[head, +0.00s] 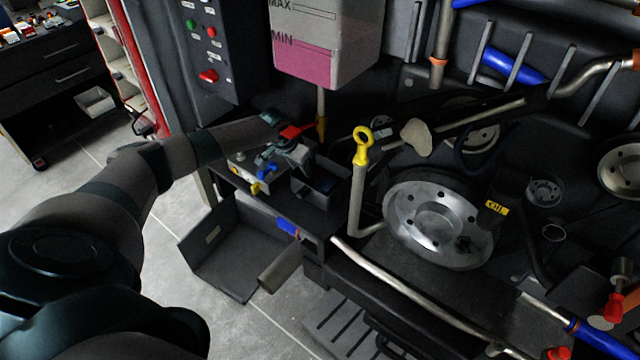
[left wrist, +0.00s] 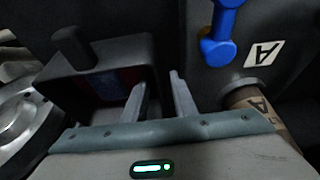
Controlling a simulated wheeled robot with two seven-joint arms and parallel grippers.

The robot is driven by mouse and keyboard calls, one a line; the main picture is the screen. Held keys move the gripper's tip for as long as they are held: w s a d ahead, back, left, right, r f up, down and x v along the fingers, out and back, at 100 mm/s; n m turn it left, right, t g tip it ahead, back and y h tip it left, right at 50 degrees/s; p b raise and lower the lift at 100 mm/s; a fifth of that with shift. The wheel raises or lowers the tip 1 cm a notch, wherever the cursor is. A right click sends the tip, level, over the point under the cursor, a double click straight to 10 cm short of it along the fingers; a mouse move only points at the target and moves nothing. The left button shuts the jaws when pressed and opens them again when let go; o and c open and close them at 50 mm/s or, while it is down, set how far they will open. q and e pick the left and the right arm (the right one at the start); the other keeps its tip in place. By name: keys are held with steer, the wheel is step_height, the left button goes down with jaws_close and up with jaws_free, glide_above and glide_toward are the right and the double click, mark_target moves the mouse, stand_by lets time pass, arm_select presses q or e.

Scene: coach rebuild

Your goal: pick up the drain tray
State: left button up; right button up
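My left gripper (head: 296,160) is above the left end of the engine bay, beside a small dark open-topped box (head: 322,193). In the left wrist view its two fingers (left wrist: 160,92) stand apart with nothing clearly between them. A dark box with a knob-like post (left wrist: 98,48) is just past the fingers there; I cannot tell whether they touch it. A larger dark grey open tray (head: 225,262) with a pale label sits lower left, below the arm. I cannot tell for certain which of these is the drain tray. My right gripper is not in view.
A pink-filled tank (head: 325,50) hangs above. A yellow-ringed dipstick (head: 362,145) stands right of the box. Open floor (head: 180,290) lies at left.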

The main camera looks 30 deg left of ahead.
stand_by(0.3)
arm_select(q)
jaws_close()
stand_by(1.2)
